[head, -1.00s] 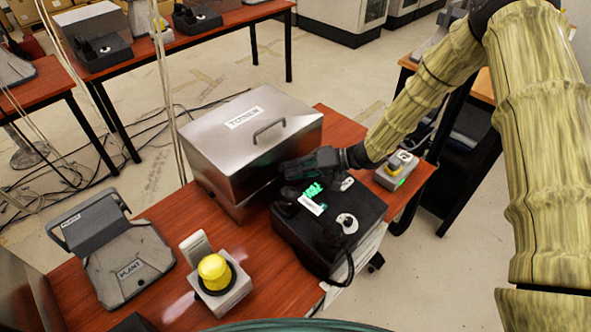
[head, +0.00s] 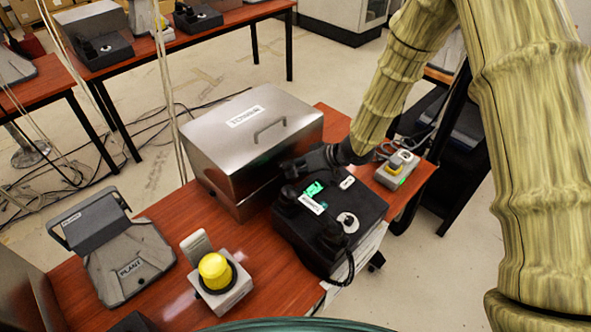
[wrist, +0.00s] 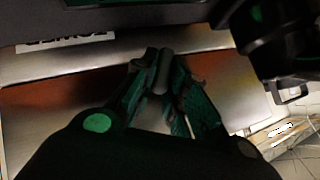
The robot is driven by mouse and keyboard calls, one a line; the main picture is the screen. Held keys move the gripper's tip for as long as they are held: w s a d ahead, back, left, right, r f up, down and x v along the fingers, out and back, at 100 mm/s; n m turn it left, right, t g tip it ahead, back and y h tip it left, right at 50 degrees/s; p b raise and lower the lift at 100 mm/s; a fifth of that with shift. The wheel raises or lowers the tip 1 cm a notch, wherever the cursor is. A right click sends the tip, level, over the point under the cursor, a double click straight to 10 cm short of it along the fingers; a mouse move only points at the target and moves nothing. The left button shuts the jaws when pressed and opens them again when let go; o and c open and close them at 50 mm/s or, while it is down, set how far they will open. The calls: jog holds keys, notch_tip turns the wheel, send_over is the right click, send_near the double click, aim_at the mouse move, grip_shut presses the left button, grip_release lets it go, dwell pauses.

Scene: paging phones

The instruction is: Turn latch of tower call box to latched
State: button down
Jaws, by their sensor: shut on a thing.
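The tower call box (head: 250,130) is a silver metal box with a handle and a label on its lid, in the middle of the table in the head view. Its lid is closed. My gripper (head: 292,168) is at the box's near right side, low, above the back of the black phone. In the wrist view, my gripper (wrist: 160,85) has its fingers closed around a small grey latch (wrist: 163,70). The latch stands about in line with the fingers. The head view hides it behind my gripper, so I cannot tell its exact angle against the box.
The black desk phone (head: 330,235) with a handset stands close in front of the box and under my gripper. A yellow button unit (head: 215,272), a grey plant terminal (head: 125,262) and a small grey button box (head: 397,168) share the table (head: 160,215).

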jog(key=t+h+b, duration=0.1)
jog(key=b, duration=0.1)
jog(key=n+t+h+b, duration=0.1)
jog(key=b, duration=0.1)
jog(key=shift+s+a+f+n+h, duration=0.1)
jog(key=shift+s+f+n+h, duration=0.1)
jog(key=shift+n+h, duration=0.1)
jog(key=shift+a+r+n+t+h+b, duration=0.15)
jog(key=shift+n+t+h+b, duration=0.2)
jog(key=shift+b, duration=0.6)
jog(key=shift+r, duration=0.1)
jog(key=c, duration=1.7)
grip_release()
jog(key=v, duration=1.2)
jog(key=shift+s, duration=0.1)
